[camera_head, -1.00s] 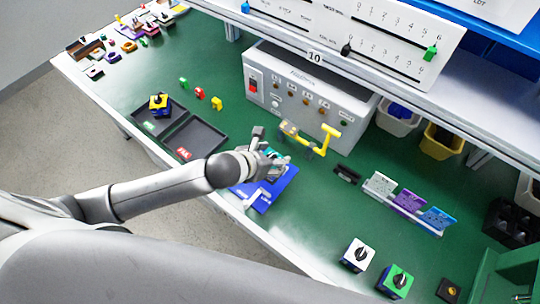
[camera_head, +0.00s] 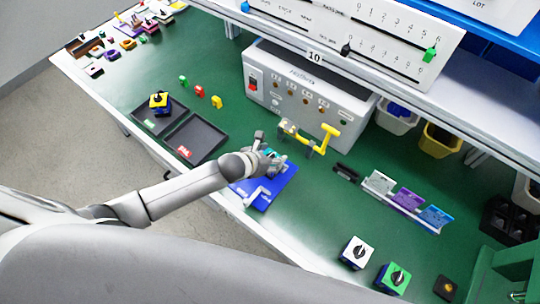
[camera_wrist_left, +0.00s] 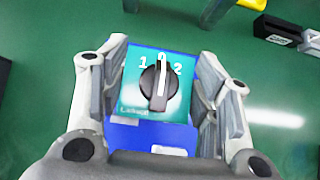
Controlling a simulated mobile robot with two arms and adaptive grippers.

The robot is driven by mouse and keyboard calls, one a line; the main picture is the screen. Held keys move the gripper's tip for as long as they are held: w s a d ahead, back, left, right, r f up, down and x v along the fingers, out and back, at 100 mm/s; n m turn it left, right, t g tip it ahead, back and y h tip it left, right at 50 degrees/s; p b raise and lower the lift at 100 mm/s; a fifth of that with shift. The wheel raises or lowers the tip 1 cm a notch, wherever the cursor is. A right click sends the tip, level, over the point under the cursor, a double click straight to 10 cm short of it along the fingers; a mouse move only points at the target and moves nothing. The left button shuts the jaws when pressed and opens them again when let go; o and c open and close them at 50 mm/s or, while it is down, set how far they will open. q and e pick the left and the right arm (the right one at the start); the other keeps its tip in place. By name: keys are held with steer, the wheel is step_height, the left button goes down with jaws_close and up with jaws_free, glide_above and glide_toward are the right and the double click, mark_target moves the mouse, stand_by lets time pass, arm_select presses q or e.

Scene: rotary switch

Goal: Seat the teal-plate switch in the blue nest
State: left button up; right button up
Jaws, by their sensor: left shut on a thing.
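The teal-plate switch (camera_wrist_left: 158,88) has a square teal face marked 1, 0 and 2, with a black knob pointing to 0. My left gripper (camera_head: 272,157) is shut on it, one finger on each side in the left wrist view (camera_wrist_left: 161,92). The blue nest (camera_head: 270,190) lies near the front edge of the green bench, below the gripper. Blue also shows just below the teal face in the wrist view. The underside of the switch is hidden, so I cannot tell whether it touches the nest. My right gripper is not in view.
A yellow clamp-like fixture (camera_head: 325,137) stands just beyond the gripper, in front of a grey test box (camera_head: 315,95). Black trays (camera_head: 195,139) lie to the left. A white switch (camera_head: 358,253) and a green switch (camera_head: 394,279) stand at the lower right.

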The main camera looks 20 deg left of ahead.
arm_select(q)
steer(key=shift+f, duration=0.1)
steer(key=o, duration=0.7)
steer(key=shift+f, duration=0.1)
steer(key=o, duration=0.4)
steer(key=shift+o, duration=0.2)
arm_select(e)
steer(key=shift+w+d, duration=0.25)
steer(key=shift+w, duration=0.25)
arm_select(q)
steer(key=shift+r, duration=0.25)
steer(key=shift+s+a+r, duration=0.15)
steer(key=shift+s+r, duration=0.05)
steer(key=shift+s, duration=0.05)
steer(key=b+v, duration=0.1)
steer(key=v, duration=1)
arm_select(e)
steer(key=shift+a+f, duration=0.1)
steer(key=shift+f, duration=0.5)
